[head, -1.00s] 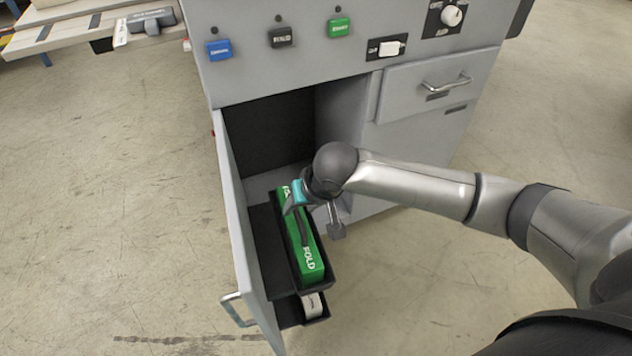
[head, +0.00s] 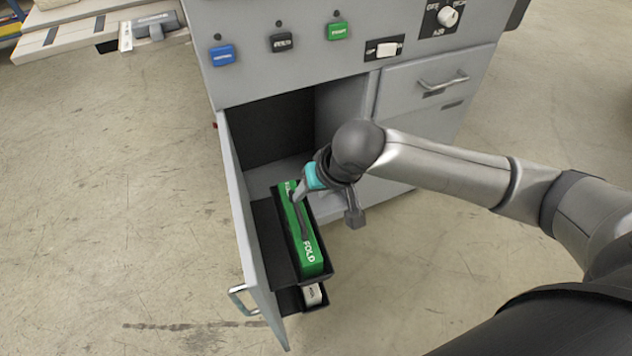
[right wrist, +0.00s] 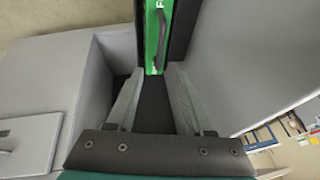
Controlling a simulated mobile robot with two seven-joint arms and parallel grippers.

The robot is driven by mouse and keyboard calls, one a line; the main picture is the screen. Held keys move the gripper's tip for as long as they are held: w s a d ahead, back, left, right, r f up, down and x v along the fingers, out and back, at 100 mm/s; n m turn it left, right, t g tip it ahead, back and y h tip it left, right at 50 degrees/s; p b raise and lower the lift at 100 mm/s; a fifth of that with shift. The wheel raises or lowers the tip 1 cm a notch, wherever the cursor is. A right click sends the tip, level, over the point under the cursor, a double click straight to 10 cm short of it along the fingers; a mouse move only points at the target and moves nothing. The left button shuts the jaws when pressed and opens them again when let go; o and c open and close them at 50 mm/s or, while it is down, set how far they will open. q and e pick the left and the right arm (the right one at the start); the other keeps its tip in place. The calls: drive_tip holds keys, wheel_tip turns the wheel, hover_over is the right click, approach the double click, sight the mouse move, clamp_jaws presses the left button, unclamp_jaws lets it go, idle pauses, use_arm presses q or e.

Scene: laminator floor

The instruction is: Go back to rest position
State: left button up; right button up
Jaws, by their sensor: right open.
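My right gripper (head: 326,206) is in front of the open cabinet, just right of the green box. In the right wrist view its two fingers (right wrist: 153,82) are spread apart with nothing between them. The green box (head: 310,254) has a black handle and the word FOLD, and lies in a black tray on the open door. In the right wrist view the box (right wrist: 153,55) shows beyond the fingertips. In the head view one finger overlaps the box; I cannot tell whether they touch. My left gripper is not in view.
The cabinet door (head: 238,205) with its handle stands open on the left. A lower tray holds a white-labelled item (head: 312,295). A closed drawer (head: 437,82) is at right, below buttons and switches. A table (head: 75,38) stands at far left; floor at right is clear.

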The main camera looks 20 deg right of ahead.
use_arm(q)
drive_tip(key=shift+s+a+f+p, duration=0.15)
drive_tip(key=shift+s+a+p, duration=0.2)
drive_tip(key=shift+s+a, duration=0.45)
use_arm(e)
drive_tip(key=shift+v, duration=1)
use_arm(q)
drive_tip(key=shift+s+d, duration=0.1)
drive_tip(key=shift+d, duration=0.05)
